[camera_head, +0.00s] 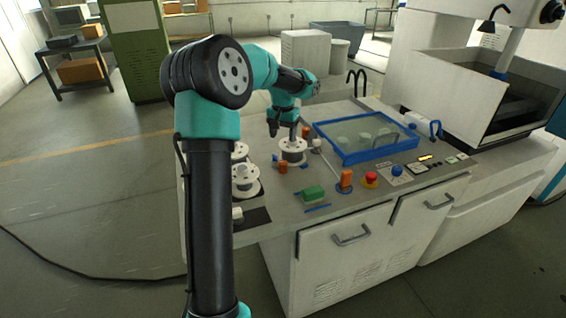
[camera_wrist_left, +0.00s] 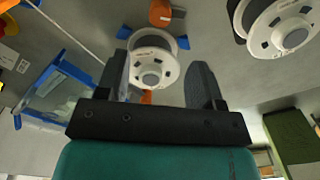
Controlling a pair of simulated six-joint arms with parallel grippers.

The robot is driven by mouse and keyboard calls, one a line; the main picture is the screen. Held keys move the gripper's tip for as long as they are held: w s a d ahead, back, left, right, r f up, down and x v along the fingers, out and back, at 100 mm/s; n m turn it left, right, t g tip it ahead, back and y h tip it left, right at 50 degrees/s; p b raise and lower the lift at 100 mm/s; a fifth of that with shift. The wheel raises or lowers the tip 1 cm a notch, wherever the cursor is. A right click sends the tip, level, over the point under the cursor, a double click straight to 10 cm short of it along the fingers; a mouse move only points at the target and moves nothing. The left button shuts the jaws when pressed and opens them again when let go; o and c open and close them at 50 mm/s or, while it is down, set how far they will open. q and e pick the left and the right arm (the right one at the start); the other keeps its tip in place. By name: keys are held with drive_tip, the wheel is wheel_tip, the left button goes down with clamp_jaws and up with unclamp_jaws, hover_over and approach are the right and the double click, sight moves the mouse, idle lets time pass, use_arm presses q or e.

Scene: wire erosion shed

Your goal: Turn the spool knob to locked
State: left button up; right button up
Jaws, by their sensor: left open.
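An orange knob (camera_head: 283,168) with a pale pointer line stands just in front of a white spool (camera_head: 292,151) on the grey bench top. The knob also shows at the top of the left wrist view (camera_wrist_left: 160,13), with blue pieces (camera_wrist_left: 182,42) on both sides near the spool. I cannot read which setting its line marks. My left gripper (camera_head: 283,130) points down over the spool. In the wrist view its fingers are spread to either side of the spool (camera_wrist_left: 152,66), with the knob beyond their tips. The gripper looks empty. My right gripper is out of view.
More white spools (camera_head: 245,182) stand to the left, partly behind my arm. A blue-rimmed tank (camera_head: 360,155) lies to the right.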

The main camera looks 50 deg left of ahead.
sight(283, 163)
use_arm(q)
wheel_tip(283, 163, down, 12)
idle(0.5)
drive_tip(key=c, duration=0.9)
